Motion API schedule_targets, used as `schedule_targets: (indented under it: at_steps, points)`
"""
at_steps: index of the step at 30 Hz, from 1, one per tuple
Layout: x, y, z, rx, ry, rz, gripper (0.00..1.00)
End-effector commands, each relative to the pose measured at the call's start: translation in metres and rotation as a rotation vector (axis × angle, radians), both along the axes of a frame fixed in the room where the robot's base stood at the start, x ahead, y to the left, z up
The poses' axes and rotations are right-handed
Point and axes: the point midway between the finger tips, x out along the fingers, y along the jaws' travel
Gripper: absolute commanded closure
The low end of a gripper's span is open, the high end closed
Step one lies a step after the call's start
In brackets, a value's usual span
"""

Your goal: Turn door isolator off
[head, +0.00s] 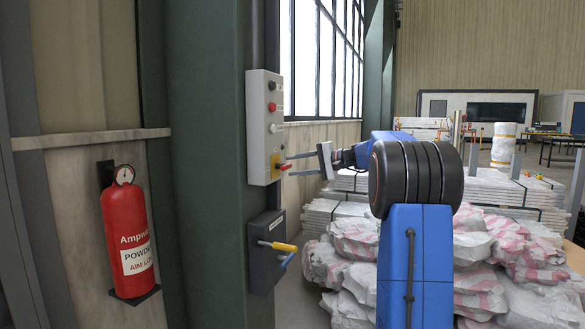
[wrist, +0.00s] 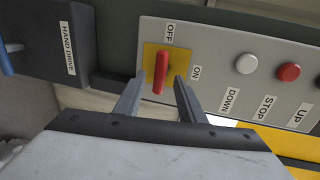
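The door isolator is a red handle (wrist: 160,72) on a yellow plate (wrist: 180,58), at the lower end of the grey control box (head: 258,125). In the wrist view the handle lies in line with the OFF label (wrist: 169,33); the ON label (wrist: 196,73) is to its right. The red handle also shows in the head view (head: 285,167). My gripper (wrist: 158,86) is open, with one finger on each side of the handle and a visible gap on both sides. In the head view my gripper (head: 289,165) reaches the box from the right.
White and red buttons (wrist: 288,72) sit further along the panel. A dark hand drive box (head: 265,250) with yellow and blue handles is below the control box. A red extinguisher (head: 127,235) hangs at the left. Wrapped sacks (head: 480,260) are piled behind my arm.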

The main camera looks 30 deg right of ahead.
Motion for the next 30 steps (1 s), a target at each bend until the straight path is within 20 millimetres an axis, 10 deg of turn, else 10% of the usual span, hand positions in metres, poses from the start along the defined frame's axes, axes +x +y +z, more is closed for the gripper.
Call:
schedule_targets:
  at_steps: [30]
  points:
    - [-0.122,-0.097,0.030,0.000,0.001,-0.001,0.64]
